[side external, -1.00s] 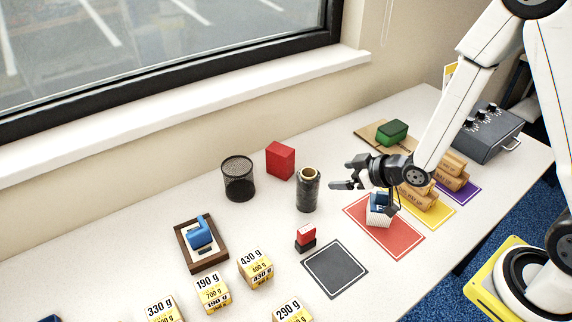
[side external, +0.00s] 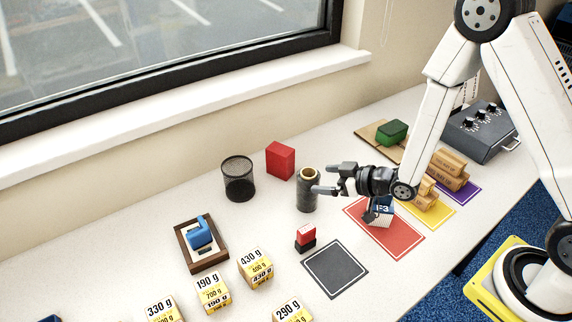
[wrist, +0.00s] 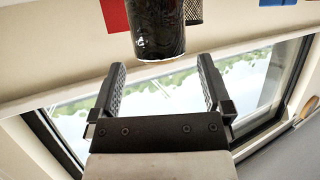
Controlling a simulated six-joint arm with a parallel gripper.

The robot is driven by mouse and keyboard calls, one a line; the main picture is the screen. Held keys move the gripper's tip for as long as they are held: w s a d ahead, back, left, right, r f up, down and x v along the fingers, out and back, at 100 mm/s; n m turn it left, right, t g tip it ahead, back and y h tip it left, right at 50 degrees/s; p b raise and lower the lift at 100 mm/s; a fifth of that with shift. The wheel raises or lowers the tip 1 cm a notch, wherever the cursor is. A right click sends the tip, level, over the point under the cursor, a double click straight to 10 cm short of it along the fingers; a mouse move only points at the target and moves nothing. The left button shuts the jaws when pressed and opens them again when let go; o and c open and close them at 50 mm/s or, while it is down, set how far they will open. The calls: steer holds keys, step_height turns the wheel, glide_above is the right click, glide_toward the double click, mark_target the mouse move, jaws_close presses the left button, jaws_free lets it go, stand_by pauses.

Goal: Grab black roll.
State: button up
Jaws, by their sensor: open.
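The black roll (side external: 307,193) stands upright on the white table, with a tan core showing at its top. It also shows in the wrist view (wrist: 157,28), at the top centre, dark and shiny. My gripper (side external: 326,181) is open beside the roll, on its right in the side view. One finger overlaps the roll's edge there; I cannot tell whether they touch. In the wrist view my gripper (wrist: 160,85) has both fingers apart with nothing between them, and the roll lies beyond the fingertips.
A red box (side external: 280,160) and a black mesh cup (side external: 238,180) stand behind the roll. A red-and-black stamp (side external: 305,238) is in front. A white-and-blue box (side external: 379,212) sits on the red mat (side external: 402,245), under my wrist. A dark grey mat (side external: 335,270) lies nearer.

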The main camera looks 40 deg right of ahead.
mark_target(316, 176)
steer(key=shift+w+a, duration=0.1)
steer(key=shift+w, duration=0.05)
steer(key=shift+x, duration=2.6)
steer(key=c, duration=1.3)
steer(key=shift+o, duration=0.2)
steer(key=shift+r, duration=0.2)
steer(key=shift+r, duration=4.8)
